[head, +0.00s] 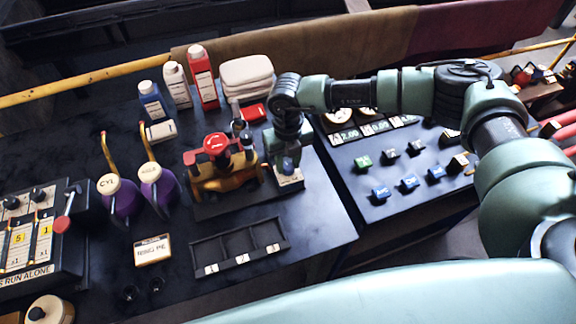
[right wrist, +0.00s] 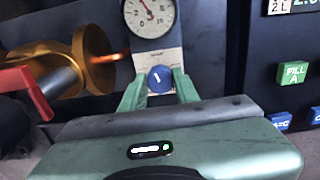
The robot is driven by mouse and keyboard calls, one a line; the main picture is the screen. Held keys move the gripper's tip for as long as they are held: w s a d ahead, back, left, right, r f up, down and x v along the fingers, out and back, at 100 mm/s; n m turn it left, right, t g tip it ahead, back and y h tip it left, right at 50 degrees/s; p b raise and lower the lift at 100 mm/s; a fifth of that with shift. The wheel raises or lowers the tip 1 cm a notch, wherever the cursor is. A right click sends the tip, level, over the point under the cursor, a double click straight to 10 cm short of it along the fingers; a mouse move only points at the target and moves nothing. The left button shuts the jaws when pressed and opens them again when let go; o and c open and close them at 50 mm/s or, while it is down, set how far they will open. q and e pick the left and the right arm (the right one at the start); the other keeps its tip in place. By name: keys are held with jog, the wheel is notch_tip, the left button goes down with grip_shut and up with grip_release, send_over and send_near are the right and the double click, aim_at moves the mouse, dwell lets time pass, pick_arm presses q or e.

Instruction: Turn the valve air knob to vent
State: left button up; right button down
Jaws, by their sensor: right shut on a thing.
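The valve air knob is a round blue knob (right wrist: 160,78) with a white mark, below a white-faced gauge on a pale panel in the right wrist view. My right gripper (right wrist: 160,90) is shut on the knob, with a green finger on either side of it. In the head view my right gripper (head: 288,165) points down at the small panel (head: 290,179), just right of the brass valve (head: 226,176) with its red handle. The white mark on the knob is slightly tilted. The gripper and wrist hide most of the gauge in the head view. My left gripper is not in view.
An empty black divided tray (head: 240,249) lies in front of the valve. Two purple oil cans (head: 158,187) stand to the left. Bottles (head: 202,77) and folded cloths (head: 247,78) stand behind. A button panel (head: 390,170) is to the right, across a gap.

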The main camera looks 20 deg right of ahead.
aim_at(287, 165)
jog(key=n+b, duration=0.6)
jog(key=b, duration=0.1)
jog(key=shift+f, duration=0.25)
jog(key=shift+r+n+b, duration=0.2)
jog(key=shift+n+b, duration=1.15)
jog(key=shift+n, duration=0.05)
jog(key=shift+a, duration=0.1)
jog(key=c, duration=1.1)
grip_release()
jog(key=shift+o, duration=0.2)
jog(key=shift+r, duration=0.1)
notch_tip(287, 165, up, 7)
jog(key=shift+f+b, duration=0.1)
jog(key=shift+b, duration=0.85)
jog(key=shift+r, duration=0.45)
